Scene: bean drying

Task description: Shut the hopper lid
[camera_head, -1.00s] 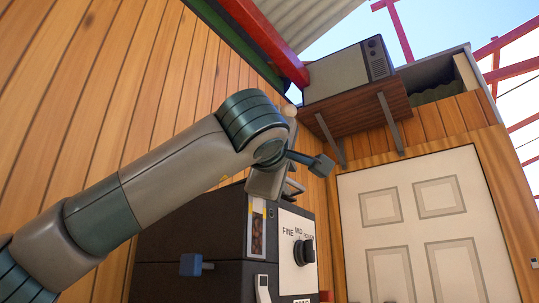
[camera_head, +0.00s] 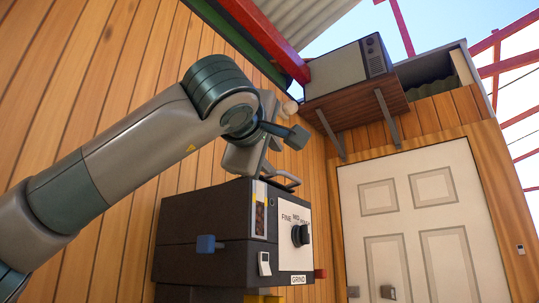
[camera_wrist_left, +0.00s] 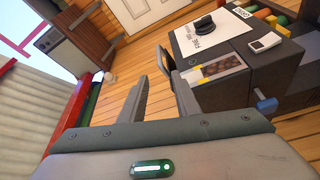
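The dark grinder (camera_head: 195,218) stands against the plank wall in the head view, with its dial and GRIND switch facing front. It also fills the upper right of the left wrist view (camera_wrist_left: 278,75). My left gripper (camera_head: 292,181) hangs just over the grinder's top right end, angled down. In the left wrist view its two fingers (camera_wrist_left: 159,76) are apart with a gap between them, and I see nothing held. A small dark panel (camera_wrist_left: 167,61) shows just beyond the fingertips; I cannot tell if it is the hopper lid. The hopper is not clearly seen. My right gripper is out of view.
A blue knob (camera_head: 206,244) sticks out of the grinder's left side. A wooden shelf (camera_head: 358,103) holding a grey box-like set (camera_head: 346,72) is above right. A white door (camera_head: 420,220) stands to the right. The plank wall is close behind the arm.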

